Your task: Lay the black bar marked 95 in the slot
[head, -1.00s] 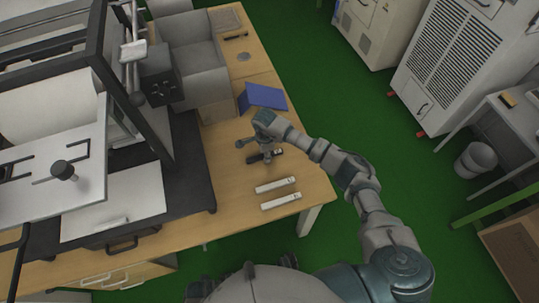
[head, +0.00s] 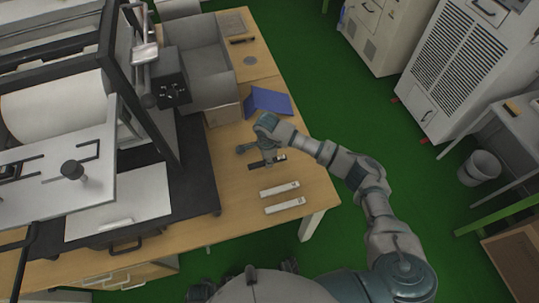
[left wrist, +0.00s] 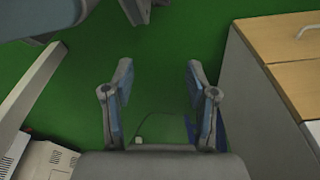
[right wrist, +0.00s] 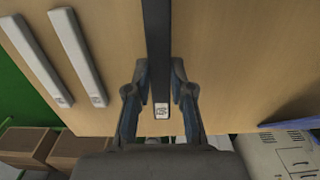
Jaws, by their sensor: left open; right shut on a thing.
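The black bar (head: 277,161) lies at table level on the wooden table, beyond two white bars. In the right wrist view the black bar (right wrist: 159,45) runs between my fingers, with a small white label at its near end; the marking is too small to read. My right gripper (right wrist: 158,75) is shut on the bar near that end; the same gripper (head: 267,157) points down over it in the head view. My left gripper (left wrist: 159,75) is open and empty above the green floor. I cannot make out which opening is the slot.
Two white bars, one (head: 279,188) behind the other (head: 284,205), lie near the table's front edge. A blue angled piece (head: 268,101) stands behind the gripper. A black-framed machine (head: 160,175) fills the left side. Bare table (head: 235,205) shows between machine and bars.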

